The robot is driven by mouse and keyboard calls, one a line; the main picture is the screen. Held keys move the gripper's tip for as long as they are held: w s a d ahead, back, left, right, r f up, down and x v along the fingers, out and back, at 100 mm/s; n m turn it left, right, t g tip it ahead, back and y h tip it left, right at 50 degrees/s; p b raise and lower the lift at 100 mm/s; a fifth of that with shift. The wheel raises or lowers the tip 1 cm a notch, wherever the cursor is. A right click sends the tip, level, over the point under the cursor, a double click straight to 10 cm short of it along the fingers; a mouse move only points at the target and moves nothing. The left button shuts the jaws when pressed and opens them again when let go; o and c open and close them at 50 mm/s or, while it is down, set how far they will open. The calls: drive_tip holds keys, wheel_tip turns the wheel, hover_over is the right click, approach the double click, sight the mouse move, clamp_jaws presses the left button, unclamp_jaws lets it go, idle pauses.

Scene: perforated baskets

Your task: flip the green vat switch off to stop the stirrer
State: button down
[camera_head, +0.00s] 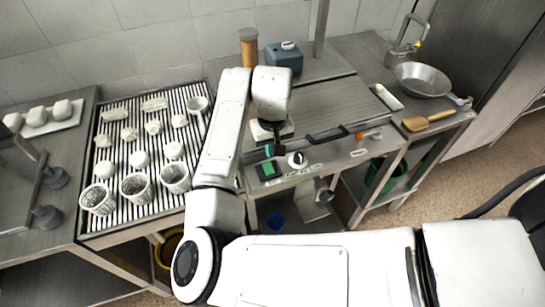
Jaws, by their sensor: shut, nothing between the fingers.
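The vat (330,112) has a flat grey lid with a long black handle (327,135) along its front. Its front panel carries a green-faced unit (268,170), a round black-and-white knob (297,160) and a small orange-topped part (361,136). I cannot tell the switch's position from here. My gripper (274,149) points down just behind the green-faced unit, left of the knob. It is shut with nothing held. Whether it touches the panel is hidden by its own bulk. The stirrer is not visible.
A slatted draining rack (97,170) at left holds white perforated cups and several pale lumps. A metal bowl (422,79) and wooden paddle (430,121) lie at right. The floor at right is mostly clear.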

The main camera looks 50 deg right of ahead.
wheel_tip(320, 180, up, 7)
drive_tip(key=shift+s+a+f+b, duration=0.2)
drive_tip(key=shift+s+a+b, duration=0.05)
drive_tip(key=shift+s+b, duration=0.05)
idle(0.5)
drive_tip(key=s+d+f+n+t+h, duration=0.1)
drive_tip(key=s+d+f+n+h, duration=0.1)
drive_tip(key=s+d+h, duration=0.4)
drive_tip(key=s+a+f+n+y, duration=0.2)
drive_tip(key=s+a+f+y, duration=0.1)
drive_tip(key=s+a+f, duration=0.4)
drive_tip(key=s+a+f+n+y, duration=0.2)
drive_tip(key=s+a+f, duration=0.5)
drive_tip(key=a, duration=0.4)
drive_tip(key=shift+a+f+g+y, duration=0.2)
drive_tip(key=shift+f+g+y, duration=0.1)
drive_tip(key=shift+f+y, duration=0.5)
drive_tip(key=shift+f, duration=0.1)
